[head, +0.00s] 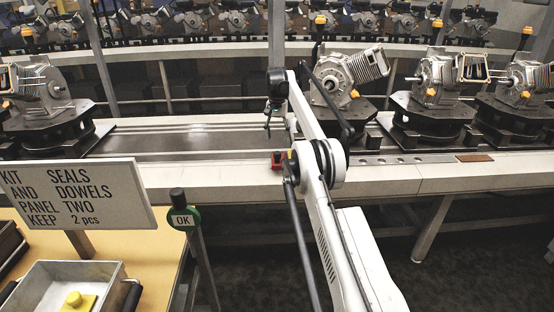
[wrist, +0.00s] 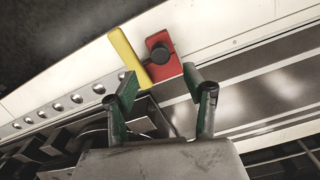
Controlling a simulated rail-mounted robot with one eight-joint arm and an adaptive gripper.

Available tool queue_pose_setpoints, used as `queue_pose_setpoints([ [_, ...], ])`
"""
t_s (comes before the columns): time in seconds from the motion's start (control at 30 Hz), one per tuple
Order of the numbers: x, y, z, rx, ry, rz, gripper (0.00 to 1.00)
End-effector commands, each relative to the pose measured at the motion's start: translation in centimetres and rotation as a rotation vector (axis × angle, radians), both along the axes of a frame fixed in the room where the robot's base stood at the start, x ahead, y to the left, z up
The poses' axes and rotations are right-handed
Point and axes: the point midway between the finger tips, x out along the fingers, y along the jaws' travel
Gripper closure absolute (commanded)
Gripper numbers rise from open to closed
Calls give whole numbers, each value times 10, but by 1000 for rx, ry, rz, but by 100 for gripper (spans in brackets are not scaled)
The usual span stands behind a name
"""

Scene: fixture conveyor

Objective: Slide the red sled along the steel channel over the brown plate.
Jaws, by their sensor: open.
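The red sled (head: 277,162) sits on the conveyor's front ledge, left of my arm's elbow, partly hidden by the arm. In the wrist view the red sled (wrist: 164,68) carries a dark round knob (wrist: 159,54), and a yellow bar (wrist: 129,58) stands beside it. The steel channel (head: 400,159) with round holes runs right from there; it also shows in the wrist view (wrist: 66,102). The brown plate (head: 474,157) lies at the channel's right part. My gripper (head: 268,122) is open and empty, its green-padded fingers (wrist: 160,76) apart, short of the sled.
Engines on dark fixtures stand on the conveyor at left (head: 42,90) and right (head: 435,80). One engine (head: 340,75) is just behind my arm. The belt (head: 190,140) left of my arm is clear. A sign (head: 75,195) and metal tray (head: 45,285) are at front left.

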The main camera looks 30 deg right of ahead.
Motion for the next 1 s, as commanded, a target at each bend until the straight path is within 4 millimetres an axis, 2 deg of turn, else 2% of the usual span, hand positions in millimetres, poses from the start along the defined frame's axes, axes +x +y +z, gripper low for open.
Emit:
queue_pose_setpoints([
  [0.03,0,0,-11,0,0,0,53],
  [0.3,0,0,-58,0,0,0,53],
  [0.5,0,0,-83,0,0,0,53],
  [0.7,0,0,-93,0,0,0,53],
  [0.97,0,0,-94,0,0,0,53],
  [1.0,0,0,-94,0,0,0,57],
])
